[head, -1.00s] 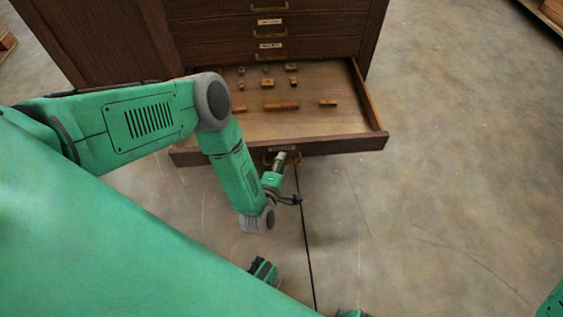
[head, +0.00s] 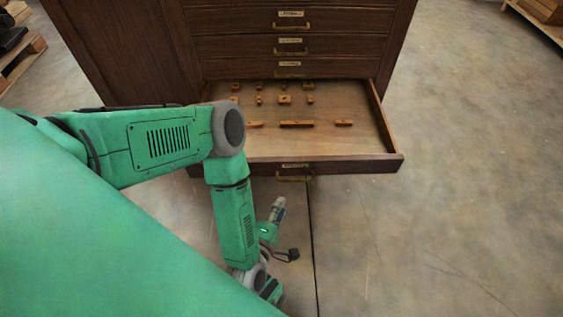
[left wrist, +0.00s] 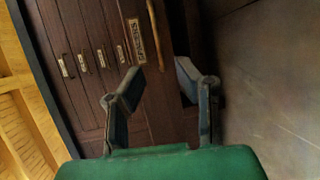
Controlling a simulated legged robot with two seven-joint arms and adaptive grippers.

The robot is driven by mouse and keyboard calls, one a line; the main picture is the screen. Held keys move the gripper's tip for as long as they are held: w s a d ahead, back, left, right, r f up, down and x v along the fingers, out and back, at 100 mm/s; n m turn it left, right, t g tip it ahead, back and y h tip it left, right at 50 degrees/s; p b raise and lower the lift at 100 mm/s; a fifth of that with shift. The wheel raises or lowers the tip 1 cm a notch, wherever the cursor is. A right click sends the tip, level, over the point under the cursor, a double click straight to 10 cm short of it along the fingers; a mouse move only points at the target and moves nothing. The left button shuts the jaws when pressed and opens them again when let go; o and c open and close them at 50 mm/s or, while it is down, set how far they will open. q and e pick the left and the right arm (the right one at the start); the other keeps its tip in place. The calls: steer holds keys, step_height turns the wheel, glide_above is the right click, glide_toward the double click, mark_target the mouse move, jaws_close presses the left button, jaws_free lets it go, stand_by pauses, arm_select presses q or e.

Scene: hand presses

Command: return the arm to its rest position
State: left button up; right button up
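My left arm comes in from the left in the head view and bends down at the elbow. My left gripper (head: 278,208) is below and in front of the open drawer (head: 347,163), a little apart from its brass handle (head: 294,179). In the left wrist view the two fingers of this gripper (left wrist: 160,75) are spread with nothing between them. Beyond them is a wooden front with a brass handle (left wrist: 156,35) and a label (left wrist: 137,41). My right gripper is in neither view.
The dark wooden cabinet (head: 130,50) has more closed drawers above the open one. Several small wooden pieces, including a long block (head: 297,123), lie in the open drawer. Concrete floor (head: 460,200) is clear at the right. Pallets stand at the far left and right edges.

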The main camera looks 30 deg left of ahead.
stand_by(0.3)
arm_select(q)
steer(key=s+d+m+g+h, duration=0.4)
steer(key=m+g, duration=0.4)
steer(key=m, duration=0.5)
steer(key=s+a+r+m+g+y, duration=0.1)
steer(key=s+a+r+m+g, duration=0.75)
steer(key=s, duration=0.45)
step_height(320, 180, up, 12)
steer(key=a+t+p, duration=0.1)
steer(key=p, duration=1.1)
steer(key=shift+w+a+p, duration=0.2)
steer(key=shift+w+p, duration=0.05)
steer(key=shift+p, duration=0.1)
steer(key=shift+w+t, duration=0.15)
steer(key=shift+t, duration=0.1)
